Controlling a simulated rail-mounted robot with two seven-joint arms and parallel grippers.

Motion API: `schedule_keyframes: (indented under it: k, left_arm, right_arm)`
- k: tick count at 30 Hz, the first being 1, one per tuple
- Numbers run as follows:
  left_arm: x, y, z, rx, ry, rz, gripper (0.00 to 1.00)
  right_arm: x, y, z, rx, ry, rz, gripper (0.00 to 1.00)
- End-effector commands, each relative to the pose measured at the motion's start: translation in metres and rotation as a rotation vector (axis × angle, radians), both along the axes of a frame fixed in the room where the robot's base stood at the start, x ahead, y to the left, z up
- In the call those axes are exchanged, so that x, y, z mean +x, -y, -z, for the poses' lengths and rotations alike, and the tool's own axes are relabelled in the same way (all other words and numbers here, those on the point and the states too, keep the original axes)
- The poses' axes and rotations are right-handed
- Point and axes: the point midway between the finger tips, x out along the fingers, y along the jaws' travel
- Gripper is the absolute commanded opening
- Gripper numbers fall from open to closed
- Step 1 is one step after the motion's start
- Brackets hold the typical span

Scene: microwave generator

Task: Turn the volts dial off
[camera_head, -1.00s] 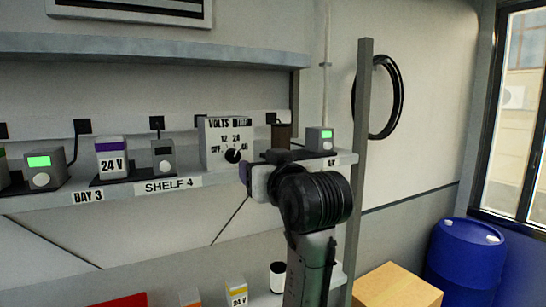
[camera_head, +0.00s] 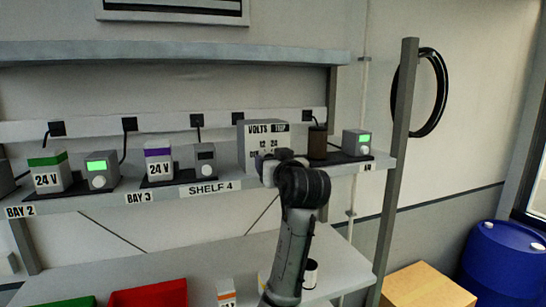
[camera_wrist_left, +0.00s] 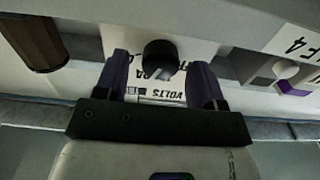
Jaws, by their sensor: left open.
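The white box with the VOLTS label (camera_head: 262,130) stands on the shelf marked SHELF 4. My left gripper (camera_head: 264,160) is in front of the box and hides its dial in the head view. In the left wrist view the black dial knob (camera_wrist_left: 159,57) lies between the two purple fingers of the open left gripper (camera_wrist_left: 160,66). The fingers stand apart from the knob, one on each side. The box's lettering (camera_wrist_left: 168,92) shows upside down there. The knob's setting cannot be read. My right gripper is not in view.
A brown cylinder (camera_head: 317,142) and a grey unit with a green display (camera_head: 356,142) stand right of the box. A dark-screened unit (camera_head: 205,160) and a 24 V block (camera_head: 158,162) stand to its left. A grey post (camera_head: 396,180) rises at the right.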

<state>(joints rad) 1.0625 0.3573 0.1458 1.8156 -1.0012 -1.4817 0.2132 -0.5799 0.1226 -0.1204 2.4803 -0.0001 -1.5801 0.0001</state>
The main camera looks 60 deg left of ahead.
Motion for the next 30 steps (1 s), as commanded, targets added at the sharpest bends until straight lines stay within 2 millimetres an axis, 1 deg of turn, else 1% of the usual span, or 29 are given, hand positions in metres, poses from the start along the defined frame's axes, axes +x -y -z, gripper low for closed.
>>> schedule_keyframes:
  k: [4,12,14,27,28,30]
  left_arm:
    - [0.0010,-0.0048,0.0001,-0.001,0.000,0.001,0.63]
    - [0.0011,-0.0054,0.0004,0.000,0.001,0.001,0.63]
    - [0.0011,-0.0053,0.0004,0.000,0.001,0.001,0.58]
    - [0.0011,-0.0050,0.0002,0.000,0.001,0.001,0.16]
    - [0.0011,-0.0050,0.0001,0.000,0.001,0.001,0.14]
    - [0.0011,-0.0050,0.0003,0.000,0.002,0.001,0.14]
  right_arm:
    - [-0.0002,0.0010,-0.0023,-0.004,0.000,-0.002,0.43]
    - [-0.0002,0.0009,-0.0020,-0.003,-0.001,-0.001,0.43]
    - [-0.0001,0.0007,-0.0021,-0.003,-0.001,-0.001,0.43]
    - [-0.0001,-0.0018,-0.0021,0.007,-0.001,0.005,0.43]
    - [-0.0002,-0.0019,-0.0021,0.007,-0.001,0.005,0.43]
    - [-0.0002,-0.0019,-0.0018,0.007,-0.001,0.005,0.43]
